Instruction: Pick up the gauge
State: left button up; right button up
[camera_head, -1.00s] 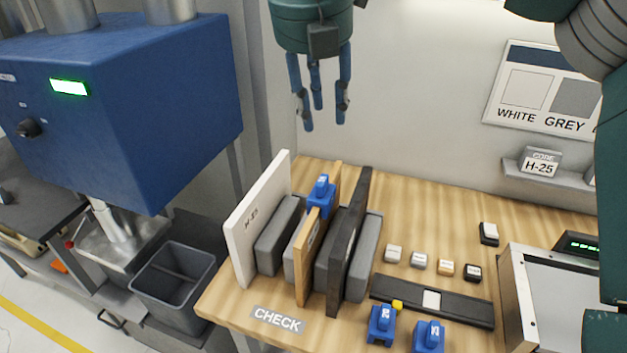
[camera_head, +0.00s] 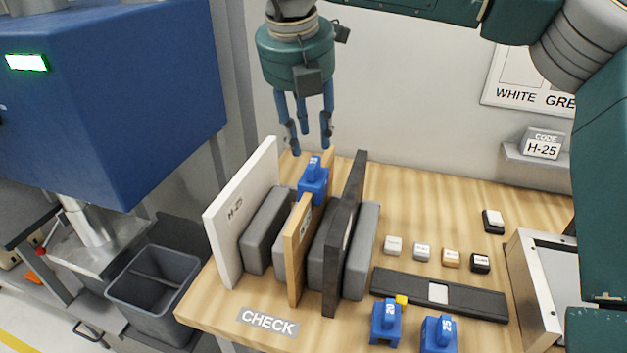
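A blue gauge (camera_head: 313,178) sits on the top edge of the wood-coloured panel (camera_head: 297,262) in the rack. Two more blue gauges stand at the front of the table, one (camera_head: 386,322) left of the other (camera_head: 438,334). My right gripper (camera_head: 309,149) is above the gauge on the panel, its blue fingers apart and pointing down, with nothing between them. The fingertips look close over that gauge, but I cannot tell the exact gap. My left gripper is not in view.
A white panel (camera_head: 240,222) and a dark panel (camera_head: 343,240) stand upright between grey blocks. A dark strip (camera_head: 470,300) and several small sample blocks lie to the right. A grey bin (camera_head: 150,285) and blue machine (camera_head: 150,90) are at the left.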

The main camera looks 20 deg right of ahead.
aim_at(310, 161)
jog(key=shift+x, duration=0.95)
jog(key=p+x, duration=0.3)
jog(key=x, duration=0.2)
jog(key=shift+w+r, duration=0.1)
jog(key=shift+w, duration=0.05)
jog(key=shift+w+f, duration=0.15)
jog(key=shift+f, duration=0.2)
jog(key=shift+r, duration=0.1)
grip_shut()
